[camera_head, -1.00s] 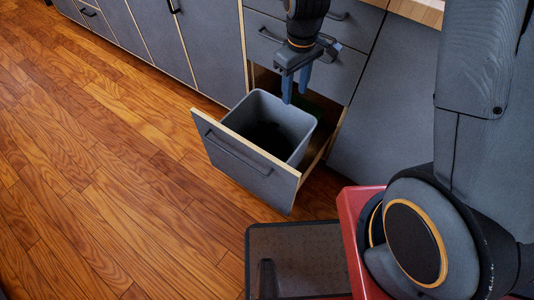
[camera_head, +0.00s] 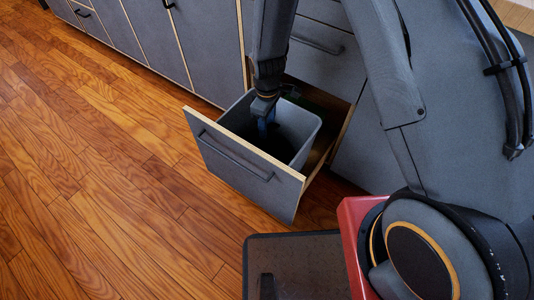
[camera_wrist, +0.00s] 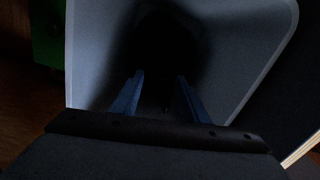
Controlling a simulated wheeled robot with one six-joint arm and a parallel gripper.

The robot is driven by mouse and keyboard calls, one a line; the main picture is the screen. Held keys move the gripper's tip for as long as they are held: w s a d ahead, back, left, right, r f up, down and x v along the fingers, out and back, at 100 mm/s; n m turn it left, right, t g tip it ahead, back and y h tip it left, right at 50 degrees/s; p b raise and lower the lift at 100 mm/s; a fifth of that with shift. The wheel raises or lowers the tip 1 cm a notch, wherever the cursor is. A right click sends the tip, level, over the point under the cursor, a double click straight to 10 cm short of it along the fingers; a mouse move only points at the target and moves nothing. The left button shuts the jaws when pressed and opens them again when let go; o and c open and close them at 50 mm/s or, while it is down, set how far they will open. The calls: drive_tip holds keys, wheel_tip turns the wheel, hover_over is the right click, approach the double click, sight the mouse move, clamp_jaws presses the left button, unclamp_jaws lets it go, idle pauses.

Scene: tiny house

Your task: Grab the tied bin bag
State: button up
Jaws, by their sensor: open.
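A grey open-topped bin (camera_head: 300,138) stands inside a pulled-out drawer; its pale inner wall also shows in the wrist view (camera_wrist: 240,55). A black, shadowed mass in the bin, which looks like the bin bag (camera_wrist: 168,42), fills the centre of the wrist view; its knot and outline cannot be made out. My gripper (camera_head: 266,128) points down into the bin's mouth. In the wrist view my gripper (camera_wrist: 160,78) has its two blue fingers apart, with the dark mass beyond and between their tips. I cannot tell whether they touch it.
The drawer front (camera_head: 240,165) with its handle stands out over the wooden floor (camera_head: 110,170). Grey cabinets (camera_head: 205,45) line the back. A green object (camera_wrist: 46,35) sits beside the bin. The floor to the left is clear.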

sight(268, 147)
wheel_tip(268, 147, down, 3)
clamp_jaws()
drive_tip(key=shift+r, duration=0.1)
idle(1.4)
